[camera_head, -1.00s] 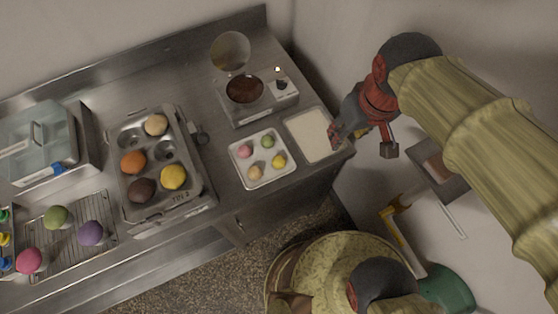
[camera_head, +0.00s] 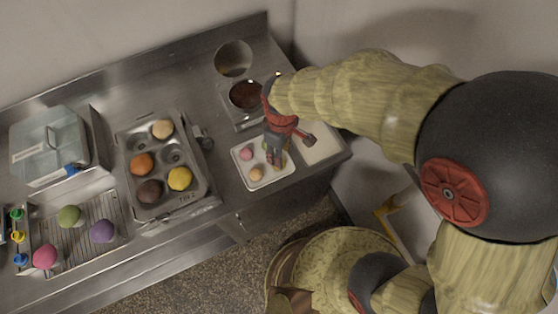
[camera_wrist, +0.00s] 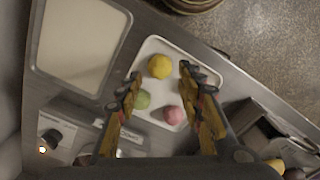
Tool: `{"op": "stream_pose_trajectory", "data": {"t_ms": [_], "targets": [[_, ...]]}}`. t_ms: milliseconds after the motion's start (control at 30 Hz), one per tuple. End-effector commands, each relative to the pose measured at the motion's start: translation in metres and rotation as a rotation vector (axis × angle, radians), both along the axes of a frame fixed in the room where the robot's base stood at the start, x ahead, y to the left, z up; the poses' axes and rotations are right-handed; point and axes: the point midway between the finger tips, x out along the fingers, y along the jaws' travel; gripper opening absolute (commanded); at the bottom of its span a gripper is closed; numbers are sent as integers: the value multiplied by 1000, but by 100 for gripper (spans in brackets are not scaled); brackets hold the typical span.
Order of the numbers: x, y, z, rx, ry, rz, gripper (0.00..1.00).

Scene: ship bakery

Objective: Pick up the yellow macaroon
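The yellow macaroon (camera_wrist: 160,66) lies in the small white tray (camera_wrist: 152,47), in the wrist view. A green macaroon (camera_wrist: 142,99) and a pink macaroon (camera_wrist: 173,115) lie nearer the gripper base. My gripper (camera_wrist: 160,75) is open, its two fingers apart over the tray with nothing held between them; the yellow macaroon shows between and just beyond the tips. In the head view my gripper (camera_head: 279,164) hangs over the right part of the tray (camera_head: 240,167) and hides the yellow and green macaroons. A peach macaroon (camera_head: 255,174) shows there but is hidden in the wrist view.
A pale rectangular tray (camera_head: 322,147) adjoins on the right. A device with a dark round bowl (camera_head: 245,95) stands behind. A muffin tin (camera_head: 123,173) with several round pastries is left, then a wire rack (camera_head: 88,240) and a clear-lidded box (camera_head: 48,143). The counter's front edge is close.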

Motion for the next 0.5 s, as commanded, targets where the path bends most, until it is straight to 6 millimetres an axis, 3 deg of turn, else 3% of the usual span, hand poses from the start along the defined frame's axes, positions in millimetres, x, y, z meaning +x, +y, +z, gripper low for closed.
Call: {"op": "stream_pose_trajectory", "data": {"t_ms": [267,500], "targets": [[1,2,-25,0,0,-2,38],[3,6,-59,-2,3,-4,38]]}}
